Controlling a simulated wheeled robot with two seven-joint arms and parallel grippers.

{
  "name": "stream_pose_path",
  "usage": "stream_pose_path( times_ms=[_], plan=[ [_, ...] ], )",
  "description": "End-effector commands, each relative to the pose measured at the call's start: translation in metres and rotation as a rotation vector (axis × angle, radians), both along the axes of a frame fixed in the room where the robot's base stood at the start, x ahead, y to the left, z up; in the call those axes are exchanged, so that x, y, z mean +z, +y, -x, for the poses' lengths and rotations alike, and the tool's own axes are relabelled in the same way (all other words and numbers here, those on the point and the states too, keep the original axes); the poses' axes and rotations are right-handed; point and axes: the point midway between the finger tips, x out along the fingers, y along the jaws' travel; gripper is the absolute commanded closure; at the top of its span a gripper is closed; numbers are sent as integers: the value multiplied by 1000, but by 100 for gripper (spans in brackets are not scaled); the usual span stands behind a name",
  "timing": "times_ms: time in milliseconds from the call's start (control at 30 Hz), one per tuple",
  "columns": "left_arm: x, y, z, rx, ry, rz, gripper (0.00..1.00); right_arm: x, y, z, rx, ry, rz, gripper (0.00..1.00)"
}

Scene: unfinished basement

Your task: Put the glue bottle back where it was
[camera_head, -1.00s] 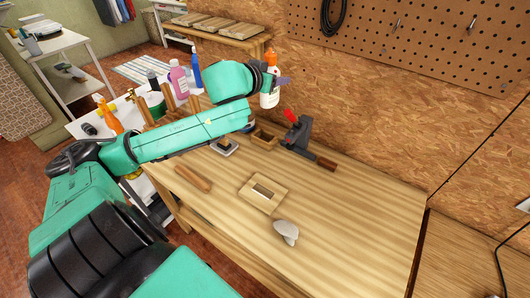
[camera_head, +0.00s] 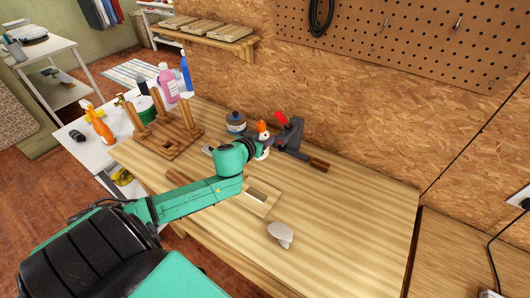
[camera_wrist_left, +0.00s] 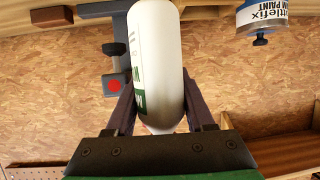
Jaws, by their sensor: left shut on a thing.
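The glue bottle (camera_head: 262,127) is white with an orange cap. My left gripper (camera_head: 257,148) is shut around it above the workbench (camera_head: 340,215). In the left wrist view the white bottle (camera_wrist_left: 160,50) stands between the two dark fingers of the gripper (camera_wrist_left: 158,92), part of a green label showing. In the head view the arm and gripper hide most of its lower body. I cannot tell whether its base touches the bench. My right gripper is not in view.
A clamp (camera_head: 292,133) with a red part stands close right of the bottle, and a paint jar (camera_head: 236,122) behind left. A wooden rack (camera_head: 178,142) stands left. A slotted wooden block (camera_head: 265,192) and a grey object (camera_head: 281,234) lie nearer. The right bench is clear.

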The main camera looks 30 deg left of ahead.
Motion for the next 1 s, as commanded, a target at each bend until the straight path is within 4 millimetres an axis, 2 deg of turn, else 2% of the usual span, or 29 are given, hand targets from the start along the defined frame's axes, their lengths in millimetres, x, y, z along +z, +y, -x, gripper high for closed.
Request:
stream_pose_path(
  times_ms=[100, 267, 400, 767, 800, 867, 1000],
  plan=[
    [-23, -1, 0, 0, 2, 1, 100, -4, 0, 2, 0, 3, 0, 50],
    [-41, 0, 0, 1, 1, 1, 100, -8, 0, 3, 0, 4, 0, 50],
    [-68, 0, 0, 2, 1, 2, 100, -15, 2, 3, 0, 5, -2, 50],
    [-76, -1, 0, -1, -1, 0, 100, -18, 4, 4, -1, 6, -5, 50],
    [-76, -1, 0, -1, 1, 0, 39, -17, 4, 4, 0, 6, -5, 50],
    [-75, 0, 0, -1, 1, 0, 16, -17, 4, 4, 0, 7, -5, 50],
    [-75, 0, 0, -1, 1, 0, 16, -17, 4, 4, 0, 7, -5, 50]
  ],
)
